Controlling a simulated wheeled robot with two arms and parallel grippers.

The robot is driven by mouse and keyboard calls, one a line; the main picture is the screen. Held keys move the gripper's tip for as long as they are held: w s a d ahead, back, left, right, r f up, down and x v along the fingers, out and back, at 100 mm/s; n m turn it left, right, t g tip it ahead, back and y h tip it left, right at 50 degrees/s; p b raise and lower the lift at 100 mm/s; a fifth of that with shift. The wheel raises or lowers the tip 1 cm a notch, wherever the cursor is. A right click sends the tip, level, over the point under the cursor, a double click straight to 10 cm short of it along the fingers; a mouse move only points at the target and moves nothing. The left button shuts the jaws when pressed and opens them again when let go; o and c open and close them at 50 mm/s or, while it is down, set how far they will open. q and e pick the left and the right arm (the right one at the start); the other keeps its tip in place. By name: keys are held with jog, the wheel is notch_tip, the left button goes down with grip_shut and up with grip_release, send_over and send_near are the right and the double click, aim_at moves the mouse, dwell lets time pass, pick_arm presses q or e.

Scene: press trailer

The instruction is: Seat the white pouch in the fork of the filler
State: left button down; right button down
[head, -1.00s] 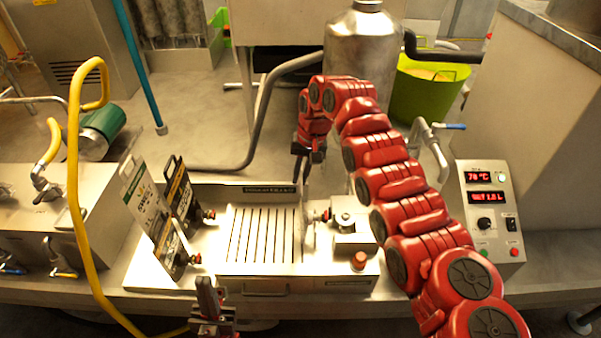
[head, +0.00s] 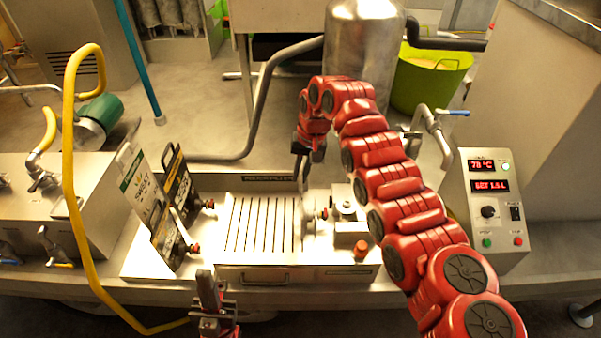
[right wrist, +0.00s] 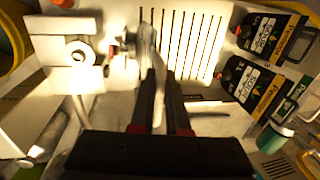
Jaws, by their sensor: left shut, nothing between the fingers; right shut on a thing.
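My right gripper (head: 302,178) is shut on the white pouch (right wrist: 146,48), above the right end of the slotted tray. In the right wrist view the pouch is a thin pale edge beyond the fingertips (right wrist: 160,78). In the head view it hangs edge-on and is hard to make out. The filler (head: 350,218) stands just right of it, a metal block with a round top; it also shows in the right wrist view (right wrist: 72,52). The pouch is close beside the filler's left side. I cannot tell whether its spout is in the fork. My left gripper (head: 207,285) is shut and empty at the bench front.
Dark and pale labelled pouches (head: 178,190) with red caps stand tilted left of the slotted tray (head: 262,225). A yellow hose (head: 72,200) arches at the left. A control box (head: 490,205) stands at the right. The tray's slotted top is clear.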

jog(key=shift+f+b, duration=0.35)
jog(key=shift+f, duration=0.25)
dwell(0.3)
jog(key=c, duration=0.8)
grip_release()
jog(key=shift+c, duration=0.2)
jog(key=shift+r, duration=0.1)
